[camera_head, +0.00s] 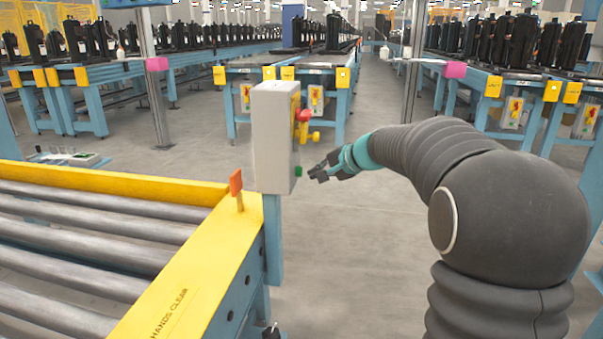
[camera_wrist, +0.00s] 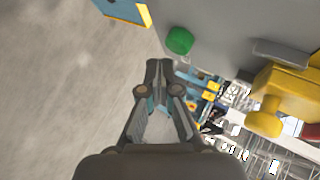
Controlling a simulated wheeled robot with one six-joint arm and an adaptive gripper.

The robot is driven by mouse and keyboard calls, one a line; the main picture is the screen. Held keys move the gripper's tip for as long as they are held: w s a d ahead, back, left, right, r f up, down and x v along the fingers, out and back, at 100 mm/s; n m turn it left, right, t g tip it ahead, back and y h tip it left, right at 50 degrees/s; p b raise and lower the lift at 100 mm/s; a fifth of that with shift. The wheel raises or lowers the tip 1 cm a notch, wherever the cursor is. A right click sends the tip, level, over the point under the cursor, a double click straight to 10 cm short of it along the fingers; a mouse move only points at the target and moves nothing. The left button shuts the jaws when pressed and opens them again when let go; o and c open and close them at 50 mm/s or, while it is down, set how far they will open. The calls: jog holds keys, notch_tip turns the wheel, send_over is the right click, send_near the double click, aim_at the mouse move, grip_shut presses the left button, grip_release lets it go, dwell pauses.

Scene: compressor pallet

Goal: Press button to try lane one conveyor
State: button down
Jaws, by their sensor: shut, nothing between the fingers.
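A grey control box (camera_head: 273,140) stands on a blue post at the corner of the roller conveyor. A green button (camera_head: 298,171) is low on its right-hand face, and a red knob (camera_head: 304,115) and yellow handle (camera_head: 313,137) sit higher. In the wrist view the green button (camera_wrist: 179,41) is just beyond and slightly right of my fingertips. My gripper (camera_head: 316,173) is shut and empty, its tips close to the button with a small gap in the head view. It also shows in the wrist view (camera_wrist: 158,66), pointing toward the grey box face (camera_wrist: 220,30).
The roller conveyor (camera_head: 75,240) with a yellow frame marked "HANDS CLEAR" (camera_head: 175,312) fills the left front. An orange flag (camera_head: 236,183) stands on its corner. A yellow part (camera_wrist: 285,85) protrudes right of my fingers. Lanes with black compressors (camera_head: 334,32) are behind. Grey floor is open around my arm.

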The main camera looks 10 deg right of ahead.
jog(key=shift+s+d+b, duration=0.2)
jog(key=shift+s+d, duration=0.05)
jog(key=shift+d, duration=0.55)
jog(key=shift+s+d+b, duration=0.25)
jog(key=shift+d, duration=0.5)
jog(key=shift+s+d+b, duration=0.2)
jog(key=shift+s+d, duration=0.05)
jog(key=shift+d, duration=0.55)
